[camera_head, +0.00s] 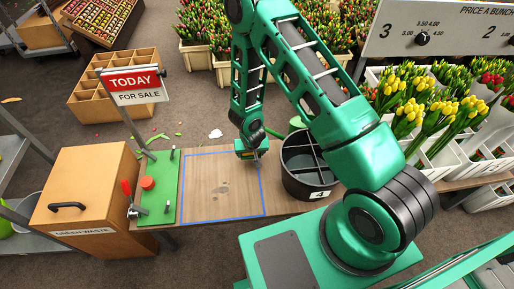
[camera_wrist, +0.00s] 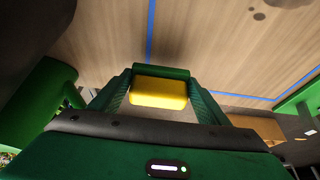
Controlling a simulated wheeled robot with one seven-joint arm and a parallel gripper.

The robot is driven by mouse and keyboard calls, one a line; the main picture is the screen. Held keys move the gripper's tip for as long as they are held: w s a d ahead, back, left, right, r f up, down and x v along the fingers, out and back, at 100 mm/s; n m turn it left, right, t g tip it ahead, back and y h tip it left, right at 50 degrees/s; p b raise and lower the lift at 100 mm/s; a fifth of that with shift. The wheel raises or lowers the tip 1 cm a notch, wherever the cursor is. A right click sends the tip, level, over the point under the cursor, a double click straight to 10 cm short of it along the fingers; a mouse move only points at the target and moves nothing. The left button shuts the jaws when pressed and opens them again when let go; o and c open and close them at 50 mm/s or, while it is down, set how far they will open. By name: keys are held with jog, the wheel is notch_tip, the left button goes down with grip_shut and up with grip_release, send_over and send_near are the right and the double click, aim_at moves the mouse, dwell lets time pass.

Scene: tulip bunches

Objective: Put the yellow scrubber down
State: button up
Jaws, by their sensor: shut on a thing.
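The yellow scrubber (camera_wrist: 158,93) is a small yellow block with a dark green strip along its far side. My gripper (camera_wrist: 158,97) is shut on it, one green finger at each side. In the head view my gripper (camera_head: 250,148) is at the back right corner of a blue-taped rectangle (camera_head: 205,222) on the wooden table (camera_head: 290,206). The scrubber is mostly hidden there. In the wrist view bare wood and blue tape lie beyond the scrubber. I cannot tell whether it touches the table.
A black divided bucket (camera_head: 309,180) stands close right of my gripper. A green board (camera_head: 165,185) with a red clamp and a red round piece is at the left, with a TODAY sign (camera_head: 134,85) behind. The taped area is clear except for a dark mark.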

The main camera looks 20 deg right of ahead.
jog(key=w+d, duration=0.4)
jog(key=d, duration=0.1)
jog(key=shift+d, duration=0.2)
jog(key=shift+s+d+x, duration=0.1)
jog(key=shift+s+x, duration=0.05)
jog(key=shift+x, duration=0.75)
jog(key=shift+s+d+x, duration=0.15)
jog(key=shift+x, duration=0.75)
jog(key=shift+f, duration=0.15)
jog(key=o, duration=1.4)
